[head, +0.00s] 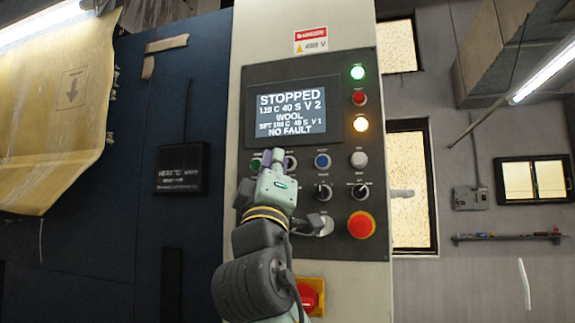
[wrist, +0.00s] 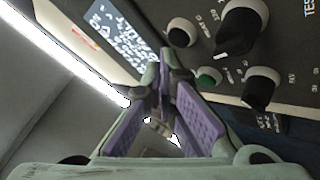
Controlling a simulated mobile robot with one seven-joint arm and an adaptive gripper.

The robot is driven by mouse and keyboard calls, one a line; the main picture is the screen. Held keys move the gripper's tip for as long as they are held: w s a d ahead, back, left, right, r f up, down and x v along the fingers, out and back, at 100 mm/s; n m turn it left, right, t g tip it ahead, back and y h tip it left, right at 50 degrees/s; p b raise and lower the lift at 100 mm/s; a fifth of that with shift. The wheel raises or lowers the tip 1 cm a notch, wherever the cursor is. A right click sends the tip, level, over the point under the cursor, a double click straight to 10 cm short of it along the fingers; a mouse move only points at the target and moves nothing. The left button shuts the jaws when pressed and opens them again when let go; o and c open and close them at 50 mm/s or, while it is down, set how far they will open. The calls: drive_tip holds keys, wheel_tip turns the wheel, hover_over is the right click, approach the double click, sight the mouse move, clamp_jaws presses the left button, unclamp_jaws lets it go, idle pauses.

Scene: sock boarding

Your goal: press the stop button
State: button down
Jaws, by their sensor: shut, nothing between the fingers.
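The control panel (head: 338,205) stands upright before me, its screen (head: 286,108) reading "STOPPED" and "NO FAULT". My gripper (head: 275,162) is shut and empty, in front of the left part of the upper button row. A green button (head: 256,163) shows just left of it and also in the wrist view (wrist: 208,77). A black button with a pale ring (wrist: 182,32) lies near my fingertips (wrist: 158,82) in the wrist view; in the head view my gripper largely hides that spot. I cannot read the button labels or tell whether the fingertips touch the panel.
Blue (head: 322,161) and white (head: 358,160) buttons are to the right. Knobs (head: 323,193) sit below. A red mushroom button (head: 361,225) is lower right, and a red switch on yellow (head: 308,297) is at the bottom. Green (head: 357,72) and amber (head: 361,124) lamps glow.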

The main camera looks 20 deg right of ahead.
drive_tip(key=shift+s+a+b, duration=0.25)
drive_tip(key=shift+s+a, duration=0.5)
drive_tip(key=shift+s, duration=0.3)
drive_tip(key=shift+s+a+b, duration=0.25)
drive_tip(key=shift+s+a, duration=0.45)
drive_tip(key=shift+s, duration=0.35)
drive_tip(key=shift+f, duration=0.1)
